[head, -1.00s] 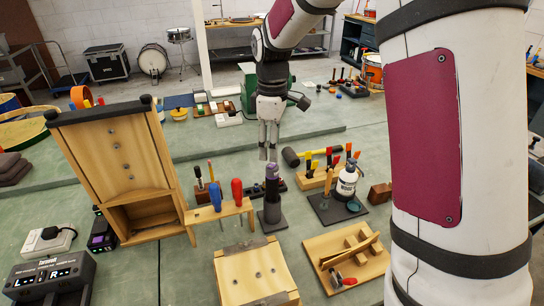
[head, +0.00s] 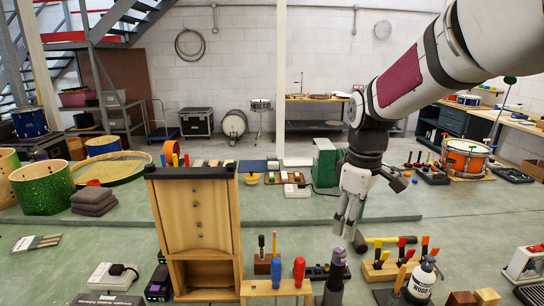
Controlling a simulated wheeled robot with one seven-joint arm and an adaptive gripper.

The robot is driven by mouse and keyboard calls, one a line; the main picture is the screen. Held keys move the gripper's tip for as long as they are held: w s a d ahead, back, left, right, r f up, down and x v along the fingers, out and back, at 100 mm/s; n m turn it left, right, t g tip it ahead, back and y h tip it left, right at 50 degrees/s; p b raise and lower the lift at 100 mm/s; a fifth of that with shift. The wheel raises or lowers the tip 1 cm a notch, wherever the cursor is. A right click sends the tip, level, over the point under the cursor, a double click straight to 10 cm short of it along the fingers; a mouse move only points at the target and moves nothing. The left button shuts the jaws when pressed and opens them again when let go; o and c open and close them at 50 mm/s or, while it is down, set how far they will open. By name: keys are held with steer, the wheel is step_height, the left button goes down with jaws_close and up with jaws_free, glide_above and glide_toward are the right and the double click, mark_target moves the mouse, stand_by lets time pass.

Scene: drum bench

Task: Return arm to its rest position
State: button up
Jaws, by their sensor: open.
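My gripper (head: 347,225) hangs from my arm at the right of centre in the head view, fingers pointing down. It is open, with nothing between its fingers. It is above the bench, in front of the green box and behind the dark upright holder (head: 335,275) with a purple-topped item. The arm reaches in from the upper right.
A tall wooden cabinet (head: 197,220) stands left of my gripper.

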steer(key=s+r+m+t, duration=0.2)
steer(key=s+r+m, duration=0.1)
steer(key=s, duration=0.8)
steer(key=s+r+m+t, duration=0.2)
steer(key=s+r+m, duration=0.2)
steer(key=s, duration=0.8)
steer(key=m, duration=0.2)
steer(key=shift+m+t, duration=0.3)
